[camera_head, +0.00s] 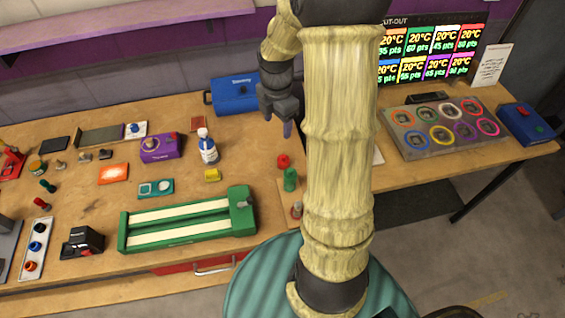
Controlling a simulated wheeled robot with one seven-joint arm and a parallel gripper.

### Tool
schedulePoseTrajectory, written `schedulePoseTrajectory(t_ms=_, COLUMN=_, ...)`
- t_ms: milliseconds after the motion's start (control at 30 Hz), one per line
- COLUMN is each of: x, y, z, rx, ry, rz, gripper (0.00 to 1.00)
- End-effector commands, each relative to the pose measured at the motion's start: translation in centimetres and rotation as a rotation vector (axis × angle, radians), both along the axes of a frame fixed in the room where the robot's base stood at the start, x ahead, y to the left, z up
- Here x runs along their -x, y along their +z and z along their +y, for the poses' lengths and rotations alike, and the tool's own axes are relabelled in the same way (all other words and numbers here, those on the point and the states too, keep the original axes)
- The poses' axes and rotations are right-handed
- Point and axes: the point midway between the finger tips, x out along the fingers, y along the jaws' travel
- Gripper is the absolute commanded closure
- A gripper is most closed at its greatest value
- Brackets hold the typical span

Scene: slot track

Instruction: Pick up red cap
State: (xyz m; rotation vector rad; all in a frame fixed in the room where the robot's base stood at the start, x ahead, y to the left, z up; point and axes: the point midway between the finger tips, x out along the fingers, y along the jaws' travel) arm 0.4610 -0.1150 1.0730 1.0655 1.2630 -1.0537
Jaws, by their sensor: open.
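A small red cap (283,160) stands on the wooden bench near its middle, just behind a small green cylinder (290,180). My gripper (286,127) hangs above and behind the red cap, pointing down, apart from it in the picture. The gripper is open, and I see nothing held in it. A second small item with a reddish top (296,210) stands nearer the bench's front edge. My arm covers the bench just right of these things.
A green slotted track (190,231) lies at the front left. A tray with coloured rings (410,142) is at right.

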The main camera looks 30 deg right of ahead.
Motion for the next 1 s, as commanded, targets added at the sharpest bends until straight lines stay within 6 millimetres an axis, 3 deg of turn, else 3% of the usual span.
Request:
schedulePoseTrajectory(t_ms=233, x=-1.3, y=-1.4, z=-2.6, rx=-0.008, ry=0.284, rz=0.029, gripper=0.37)
schedulePoseTrajectory(t_ms=667, x=-1.3, y=-1.8, z=-2.7, rx=-0.010, ry=0.312, rz=0.032, gripper=0.37)
schedulePoseTrajectory(t_ms=1000, x=-1.2, y=-7.0, z=-2.5, rx=-0.012, ry=0.313, rz=0.036, gripper=0.37)
